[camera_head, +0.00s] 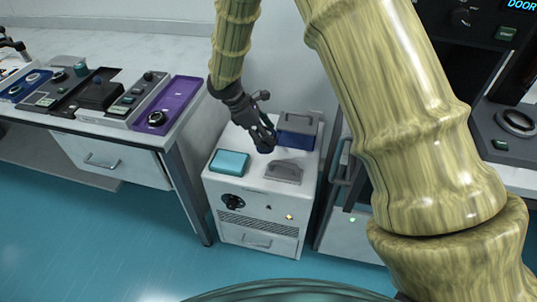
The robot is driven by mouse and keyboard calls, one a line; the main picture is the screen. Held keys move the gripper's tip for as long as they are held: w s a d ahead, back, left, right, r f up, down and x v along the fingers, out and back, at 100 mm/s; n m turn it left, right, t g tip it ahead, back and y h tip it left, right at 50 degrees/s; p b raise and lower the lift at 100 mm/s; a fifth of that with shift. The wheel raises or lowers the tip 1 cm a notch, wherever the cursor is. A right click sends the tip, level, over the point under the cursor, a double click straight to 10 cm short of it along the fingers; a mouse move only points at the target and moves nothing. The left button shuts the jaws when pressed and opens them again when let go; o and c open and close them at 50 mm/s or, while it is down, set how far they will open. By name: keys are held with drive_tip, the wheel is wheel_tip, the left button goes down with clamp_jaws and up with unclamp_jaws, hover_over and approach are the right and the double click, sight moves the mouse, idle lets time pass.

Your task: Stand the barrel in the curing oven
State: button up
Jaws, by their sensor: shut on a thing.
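My gripper (258,128) hangs over the top of a small white cabinet, pointing down. Its fingers are shut on a small dark blue thing (265,147), probably the barrel; the fingers partly cover it. I cannot tell whether that thing touches the cabinet top. At the upper right stands a dark unit (462,50) with a knob and a lit "DOOR" display, perhaps the curing oven. My own arm hides much of it, and its inside cannot be made out.
The white cabinet (231,203) carries a teal box (230,162), a grey handled piece (284,173) and a dark blue-grey box (298,131) close to my gripper. A table at left holds several devices and a purple tray (181,97). Teal floor is clear in front.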

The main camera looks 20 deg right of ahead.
drive_tip(key=w+n+b, duration=0.1)
drive_tip(key=n+t+b, duration=0.1)
drive_tip(key=w+n+t+b, duration=0.1)
drive_tip(key=n, duration=0.1)
drive_tip(key=shift+w+d+f+b, duration=0.3)
drive_tip(key=shift+w+d+b, duration=0.05)
drive_tip(key=shift+d, duration=0.05)
drive_tip(key=w+n+t+b, duration=0.2)
drive_tip(key=n, duration=0.1)
drive_tip(key=b, duration=0.2)
hover_over(265, 157)
drive_tip(key=shift+a+f, duration=0.1)
drive_tip(key=shift+f, duration=4.5)
drive_tip(key=o, duration=0.7)
drive_tip(key=shift+f, duration=0.15)
drive_tip(key=shift+o, duration=0.7)
